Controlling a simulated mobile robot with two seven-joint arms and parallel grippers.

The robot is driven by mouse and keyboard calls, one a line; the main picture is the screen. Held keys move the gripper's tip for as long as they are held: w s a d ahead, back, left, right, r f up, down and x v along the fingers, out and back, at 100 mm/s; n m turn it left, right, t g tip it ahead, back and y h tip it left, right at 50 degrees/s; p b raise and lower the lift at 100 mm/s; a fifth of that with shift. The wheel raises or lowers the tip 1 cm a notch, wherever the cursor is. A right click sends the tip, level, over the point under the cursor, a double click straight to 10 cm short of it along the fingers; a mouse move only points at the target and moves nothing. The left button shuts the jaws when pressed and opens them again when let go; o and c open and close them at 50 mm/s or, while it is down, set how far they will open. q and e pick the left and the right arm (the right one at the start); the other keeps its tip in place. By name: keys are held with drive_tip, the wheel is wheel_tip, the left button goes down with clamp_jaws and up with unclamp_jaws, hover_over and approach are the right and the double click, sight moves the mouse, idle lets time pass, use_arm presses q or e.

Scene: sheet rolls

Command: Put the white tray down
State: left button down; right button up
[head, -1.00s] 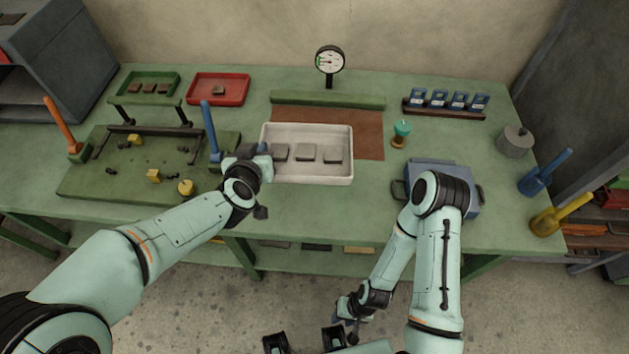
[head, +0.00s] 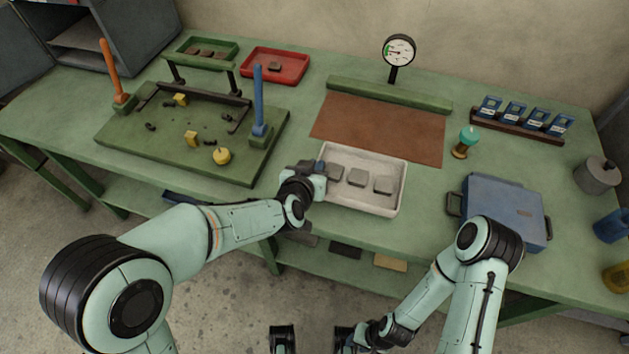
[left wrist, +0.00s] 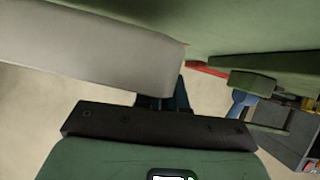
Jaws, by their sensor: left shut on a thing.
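The white tray (head: 376,204) holds three grey square pieces (head: 357,177) in a row. My left gripper (head: 320,176) is shut on the tray's left end wall. In the left wrist view the tray (left wrist: 90,50) fills the upper left as a pale wall, close against the gripper (left wrist: 165,100). The tray is over the front part of the green bench, in front of the brown mat (head: 385,128). I cannot tell whether its underside touches the bench.
A blue case (head: 508,208) stands right of the tray, and a teal-topped stamp (head: 467,142) behind it. A dial gauge (head: 398,52) stands behind the mat. A green board (head: 185,150) with blue (head: 259,100) and orange posts (head: 109,70) is left. The mat is mostly clear.

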use_arm(q)
drive_tip(key=shift+f+b, duration=0.85)
drive_tip(key=shift+f, duration=1.2)
drive_tip(key=shift+f, duration=0.1)
drive_tip(key=c, duration=1.2)
unclamp_jaws()
drive_tip(key=shift+f, duration=0.1)
drive_tip(key=shift+r, duration=0.25)
drive_tip(key=p+v, duration=0.3)
drive_tip(key=v, duration=0.7)
drive_tip(key=shift+s+a+r, duration=0.1)
drive_tip(key=shift+s+r, duration=0.1)
drive_tip(key=shift+s, duration=0.1)
drive_tip(key=shift+s+a+r, duration=0.2)
drive_tip(key=shift+s, duration=0.35)
